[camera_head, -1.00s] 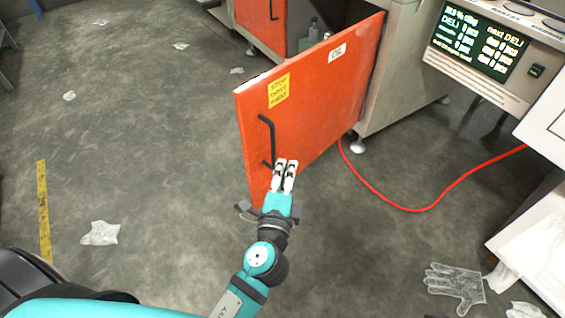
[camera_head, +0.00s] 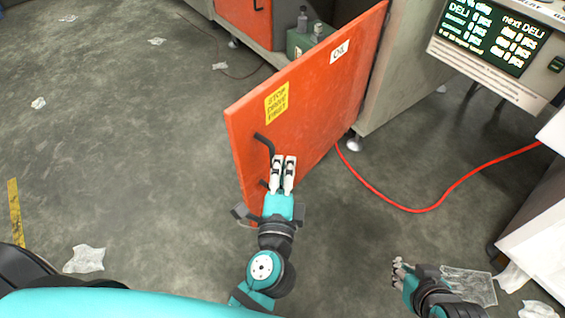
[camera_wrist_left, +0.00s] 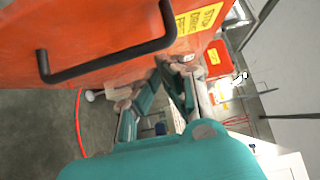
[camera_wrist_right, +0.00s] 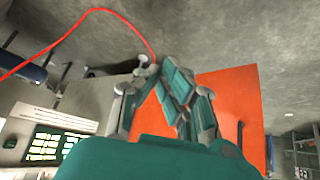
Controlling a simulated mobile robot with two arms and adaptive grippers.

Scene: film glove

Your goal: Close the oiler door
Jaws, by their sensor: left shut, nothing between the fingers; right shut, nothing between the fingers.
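The orange oiler door (camera_head: 310,115) stands wide open in the head view, swung out from the grey cabinet. It bears an "OIL" label (camera_head: 340,51), a yellow sign (camera_head: 277,102) and a black handle (camera_head: 266,150). My left gripper (camera_head: 284,160) is shut and empty, in front of the door's lower part, just right of the handle. In the left wrist view the handle (camera_wrist_left: 110,62) is large and near, outside the fingers (camera_wrist_left: 160,75). Contact with the door cannot be told. My right gripper (camera_head: 398,266) is shut and empty, low at right, away from the door (camera_wrist_right: 232,105).
The grey cabinet (camera_head: 395,85) holds a green container (camera_head: 300,40) and bottles behind the door. A red hose (camera_head: 420,211) curves over the floor to the right. A display machine (camera_head: 490,40) stands at upper right. Plastic film (camera_head: 470,285) and scraps lie on the floor.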

